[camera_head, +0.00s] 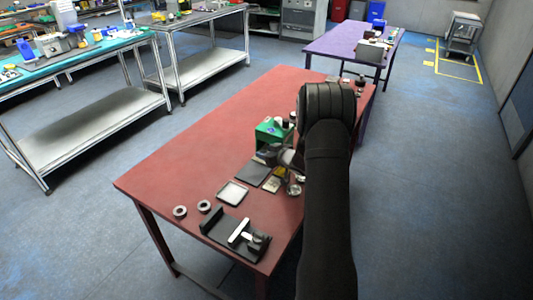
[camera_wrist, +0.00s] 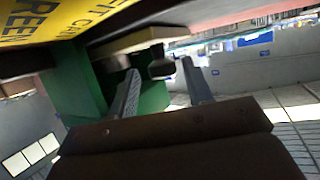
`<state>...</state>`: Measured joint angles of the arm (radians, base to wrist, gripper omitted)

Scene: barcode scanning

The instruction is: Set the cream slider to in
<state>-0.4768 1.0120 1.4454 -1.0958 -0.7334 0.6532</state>
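The green device (camera_head: 270,134) stands on the red table, partly behind my arm, in the head view. In the wrist view its green body (camera_wrist: 75,95) fills the left side, under a yellow label with black lettering. A cream bar (camera_wrist: 135,42), which looks like the cream slider, sticks out from the green body, with a dark block at its end. My gripper (camera_wrist: 160,68) is open, its two grey fingers apart and pointing towards the bar. The dark block appears between the fingertips; contact cannot be told. The gripper is small and partly hidden in the head view.
Dark and pale plates (camera_head: 233,193) lie in front of the green device on the red table (camera_head: 165,170). Two rings (camera_head: 180,211) and a black fixture with a white bar (camera_head: 238,234) are nearer. The table's left side is clear.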

